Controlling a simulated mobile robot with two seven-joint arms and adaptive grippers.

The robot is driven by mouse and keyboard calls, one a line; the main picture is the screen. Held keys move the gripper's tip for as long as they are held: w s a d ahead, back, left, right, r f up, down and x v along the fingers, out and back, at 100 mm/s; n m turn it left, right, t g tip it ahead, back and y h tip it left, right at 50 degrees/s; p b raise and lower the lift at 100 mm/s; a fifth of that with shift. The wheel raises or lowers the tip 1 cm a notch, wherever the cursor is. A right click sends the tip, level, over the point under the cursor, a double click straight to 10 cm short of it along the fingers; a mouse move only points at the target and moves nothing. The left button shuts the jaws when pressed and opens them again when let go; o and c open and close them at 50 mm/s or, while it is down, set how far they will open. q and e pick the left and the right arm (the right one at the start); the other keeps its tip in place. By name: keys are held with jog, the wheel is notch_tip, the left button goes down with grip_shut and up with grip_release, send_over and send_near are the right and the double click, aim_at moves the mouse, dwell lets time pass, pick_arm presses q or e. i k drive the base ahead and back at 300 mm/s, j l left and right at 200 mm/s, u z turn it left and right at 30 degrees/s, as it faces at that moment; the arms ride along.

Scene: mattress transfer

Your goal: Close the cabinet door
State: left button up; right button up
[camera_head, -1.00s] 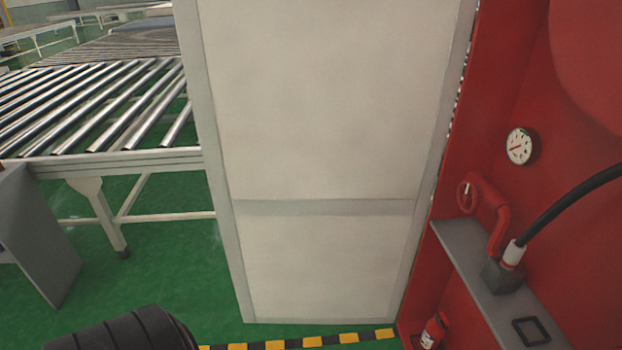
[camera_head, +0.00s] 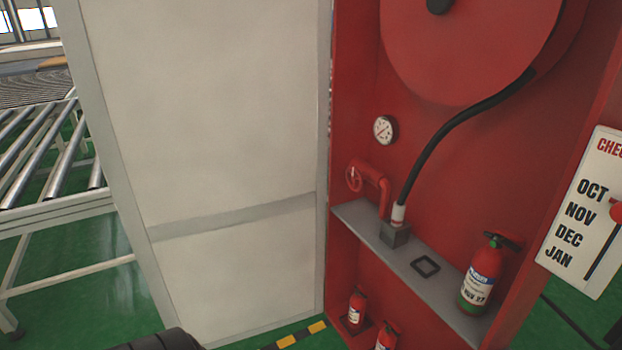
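The cabinet door (camera_head: 205,110) is a tall pale grey panel with a framed edge. It stands open to the left of the red fire cabinet (camera_head: 350,110), along the cabinet's left side. The cabinet's inside shows a hose reel (camera_head: 470,50), a black hose, a gauge (camera_head: 384,130) and a grey shelf (camera_head: 440,285). Fire extinguishers stand on the shelf and below it. A dark ribbed part, which seems to be mine, shows at the bottom left, in front of the door. Neither gripper's fingers show.
A roller conveyor (camera_head: 40,150) stands at the left behind the door. A yellow and black floor stripe (camera_head: 300,336) runs at the door's foot. A white checklist board (camera_head: 590,212) is at the right. Green floor shows at the lower left.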

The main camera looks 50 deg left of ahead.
aim_at(207, 121)
jog(key=k+j+z, duration=0.2)
jog(key=j, duration=0.2)
jog(key=j+z, duration=0.25)
jog(key=k+j+z, duration=0.2)
jog(key=j, duration=0.25)
jog(key=k+j+z, duration=0.2)
jog(key=j, duration=0.15)
jog(key=k+j, duration=0.2)
jog(key=j, duration=0.15)
jog(key=k+j, duration=0.15)
jog(key=j, duration=0.2)
jog(key=k+j, duration=0.2)
jog(key=j, duration=0.15)
jog(key=k+j, duration=0.15)
jog(key=j, duration=0.25)
jog(key=k+j, duration=0.2)
jog(key=j, duration=0.15)
jog(key=k+j, duration=0.15)
jog(key=j, duration=0.2)
